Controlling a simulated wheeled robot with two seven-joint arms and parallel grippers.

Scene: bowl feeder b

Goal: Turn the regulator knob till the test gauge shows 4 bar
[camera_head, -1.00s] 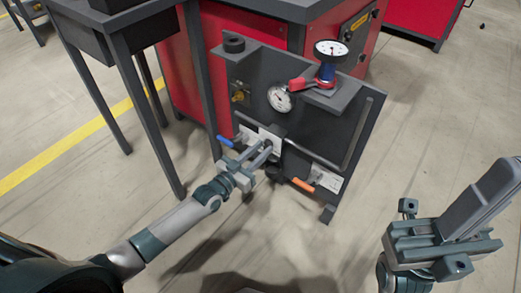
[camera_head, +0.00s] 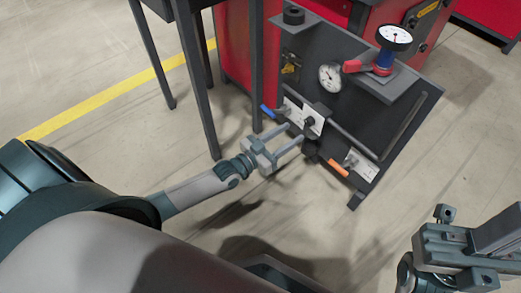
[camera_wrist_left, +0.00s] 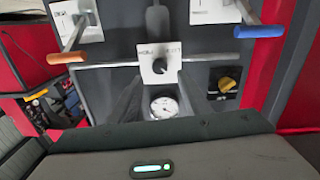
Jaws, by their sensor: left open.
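The regulator panel (camera_head: 372,128) stands tilted in the head view. A black knob (camera_head: 309,122), apparently the regulator knob, sits on a white plate; the left wrist view also shows this knob (camera_wrist_left: 160,66). A round white gauge (camera_head: 330,77) is on the panel, also in the left wrist view (camera_wrist_left: 164,107). Another gauge (camera_head: 395,35) stands on a blue body with a red lever on the shelf. I cannot read either dial. My left gripper (camera_head: 294,137) is open and empty, just short of the knob, its fingers apart from it. My right gripper (camera_head: 462,247) is at bottom right; its jaws are unclear.
A blue-handled lever (camera_head: 268,111) and an orange-handled lever (camera_head: 338,167) flank the knob. A yellow knob (camera_wrist_left: 227,84) is near the gauge. A grey rail (camera_head: 402,128) runs along the panel's edge. Dark table legs (camera_head: 195,85) stand left of the panel. The floor in front is clear.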

